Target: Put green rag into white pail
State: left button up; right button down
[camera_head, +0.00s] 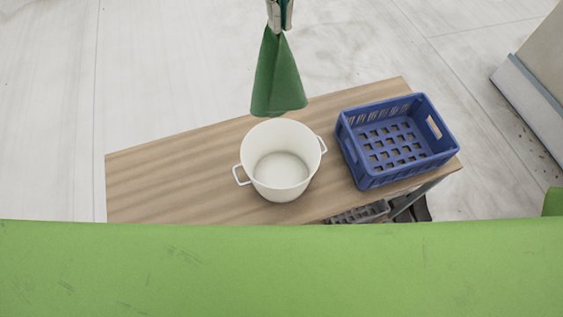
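The green rag (278,82) hangs down from my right gripper (279,24) at the top middle of the head view. The gripper is shut on the rag's upper end, and the rag widens towards its lower edge. The white pail (251,167) stands upright on the wooden table and looks empty, with a handle on each side. In the picture the rag's lower edge is just above the pail's far rim, apart from it. How high the rag is above the table is hard to tell. My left gripper is not in view.
The wooden table (150,183) has bare room left of the pail. An empty blue crate (377,178) stands on the table right of the pail. A grey block-like thing (535,90) is on the floor at the far right.

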jog(key=shift+s, duration=0.15)
jog(key=s+b, duration=0.1)
jog(key=s+d+b, duration=0.1)
jog(key=s+b, duration=0.1)
jog(key=s, duration=0.1)
jog(key=shift+s+d+b, duration=0.1)
jog(key=shift+d+b, duration=0.2)
jog(key=shift+d, duration=0.05)
dwell(0.4)
jog(key=shift+f, duration=0.1)
dwell(0.7)
notch_tip(320, 180, down, 36)
jog(key=b, duration=3.1)
jog(key=shift+f, duration=0.25)
dwell(2.6)
